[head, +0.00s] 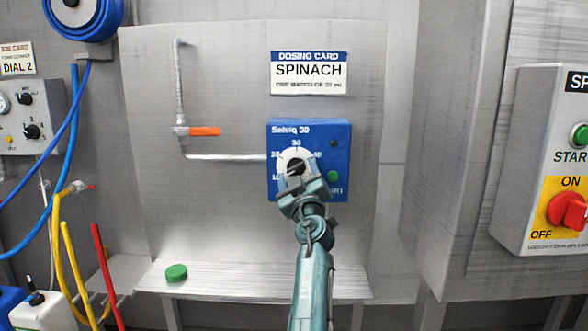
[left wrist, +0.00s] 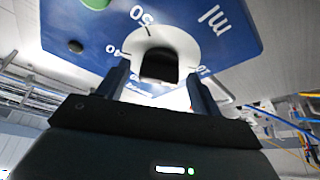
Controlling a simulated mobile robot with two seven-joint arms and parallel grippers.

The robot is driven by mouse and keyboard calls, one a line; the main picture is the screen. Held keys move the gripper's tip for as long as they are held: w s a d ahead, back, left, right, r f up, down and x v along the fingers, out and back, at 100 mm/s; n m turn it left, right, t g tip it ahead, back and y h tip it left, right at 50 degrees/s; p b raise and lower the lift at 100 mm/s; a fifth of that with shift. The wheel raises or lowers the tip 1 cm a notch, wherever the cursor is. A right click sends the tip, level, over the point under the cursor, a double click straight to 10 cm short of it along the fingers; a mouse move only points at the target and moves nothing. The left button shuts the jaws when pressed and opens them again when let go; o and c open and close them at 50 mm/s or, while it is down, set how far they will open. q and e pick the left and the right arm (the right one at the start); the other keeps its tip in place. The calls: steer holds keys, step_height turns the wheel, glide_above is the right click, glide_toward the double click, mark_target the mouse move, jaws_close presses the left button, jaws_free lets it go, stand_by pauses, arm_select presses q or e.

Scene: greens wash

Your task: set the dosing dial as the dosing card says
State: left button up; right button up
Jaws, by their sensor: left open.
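The dosing card (head: 308,72) is on the grey panel, headed SPINACH; its small print is too fine to read. Below it is the blue dosing unit (head: 335,140), marked Selviq 30. Its dosing dial (head: 296,166) has a black knob on a white face, with 20, 30 and 40 legible. My left gripper (head: 300,185) is in front of the dial and covers its lower part. In the left wrist view, the open fingers (left wrist: 158,76) stand either side of the black knob (left wrist: 158,64), with gaps showing. The knob's exact setting cannot be told.
An orange valve handle (head: 205,131) is on the pipe left of the unit. A green cap (head: 176,272) lies on the ledge below. A control box with a red switch (head: 567,209) stands at right. Hoses and a white canister (head: 42,313) are at left.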

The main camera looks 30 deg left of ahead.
arm_select(q)
steer(key=shift+w+a+r, duration=0.1)
stand_by(0.3)
steer(key=c, duration=1)
